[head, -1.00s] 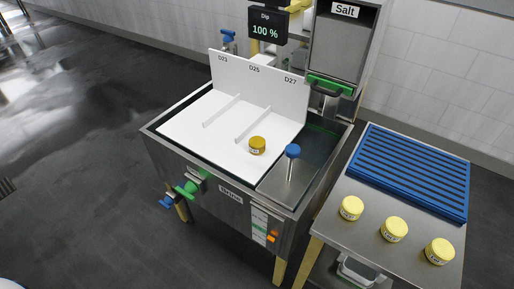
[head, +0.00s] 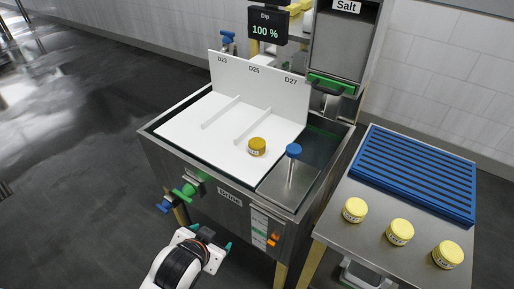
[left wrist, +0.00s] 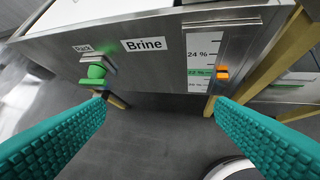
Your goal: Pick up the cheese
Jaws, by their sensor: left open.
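In the head view, one darker yellow cheese (head: 257,146) sits on the white board (head: 185,127) over the brine vat, in the D27 lane near its front. Three paler cheeses stand in a row on the steel side table: left (head: 354,210), middle (head: 400,232) and right (head: 447,254). My left gripper (head: 210,246) is low in front of the vat, apart from every cheese. In the left wrist view its teal fingers (left wrist: 160,125) are spread wide with nothing between them, facing the vat's front below the Brine label. My right gripper is out of view.
A blue slatted rack (head: 415,172) lies on the back of the side table. A blue-knobbed post (head: 293,151) stands right of the board cheese. A green valve (head: 186,189) and an orange level marker (head: 273,239) stick out from the vat front. The salt dispenser (head: 335,60) stands behind.

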